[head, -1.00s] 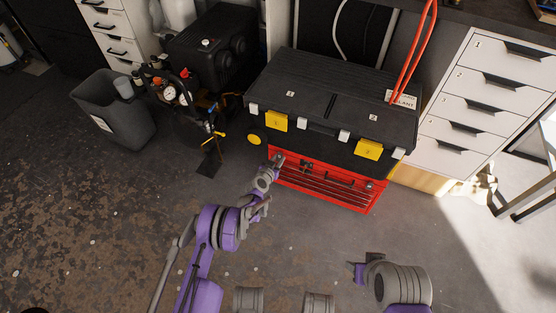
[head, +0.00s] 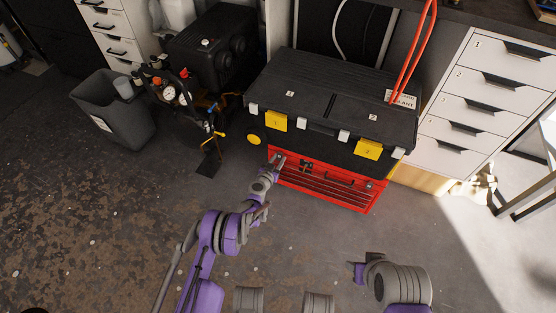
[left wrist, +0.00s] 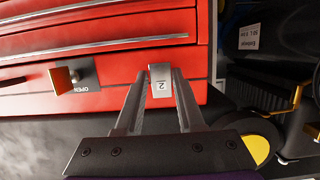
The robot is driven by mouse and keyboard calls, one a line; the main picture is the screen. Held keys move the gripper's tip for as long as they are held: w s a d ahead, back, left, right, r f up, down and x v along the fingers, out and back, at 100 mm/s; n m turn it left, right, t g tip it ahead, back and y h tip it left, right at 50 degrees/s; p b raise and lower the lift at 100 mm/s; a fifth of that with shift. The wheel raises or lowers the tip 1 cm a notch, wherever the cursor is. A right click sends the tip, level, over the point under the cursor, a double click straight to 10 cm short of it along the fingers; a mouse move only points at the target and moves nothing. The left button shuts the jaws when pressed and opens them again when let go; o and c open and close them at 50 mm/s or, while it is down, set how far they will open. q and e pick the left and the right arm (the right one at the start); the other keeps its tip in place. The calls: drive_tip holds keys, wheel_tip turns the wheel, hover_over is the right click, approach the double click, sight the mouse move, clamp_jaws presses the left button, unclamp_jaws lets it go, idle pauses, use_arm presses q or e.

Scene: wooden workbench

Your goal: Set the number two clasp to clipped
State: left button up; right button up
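In the left wrist view a small silver clasp (left wrist: 160,82) marked 2 sits on the front of a red drawer chest (left wrist: 110,50). My left gripper (left wrist: 160,76) has its two fingers apart, one on each side of this clasp. A narrow gap seems to show beside its lower end; I cannot tell whether the tips touch it, or whether it is clipped. In the head view my left gripper (head: 278,160) is at the upper left of the red chest (head: 325,187) and hides the clasp. My right gripper (head: 358,271) is low in the picture, away from the chest; its fingers are unclear.
A black toolbox (head: 325,85) with yellow latches (head: 276,122) stands on the red chest. A brass knob (left wrist: 64,80) beside an OPEN label juts from the chest front. A grey bin (head: 125,120) and gauges stand left, white drawers (head: 487,100) right. The front floor is clear.

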use_arm(q)
drive_tip(key=o, duration=0.3)
drive_tip(key=p+v, duration=0.2)
drive_tip(key=v, duration=0.8)
drive_tip(key=shift+s+a+r+p, duration=0.1)
drive_tip(key=shift+s+a+p, duration=0.05)
drive_tip(key=shift+s+p, duration=0.2)
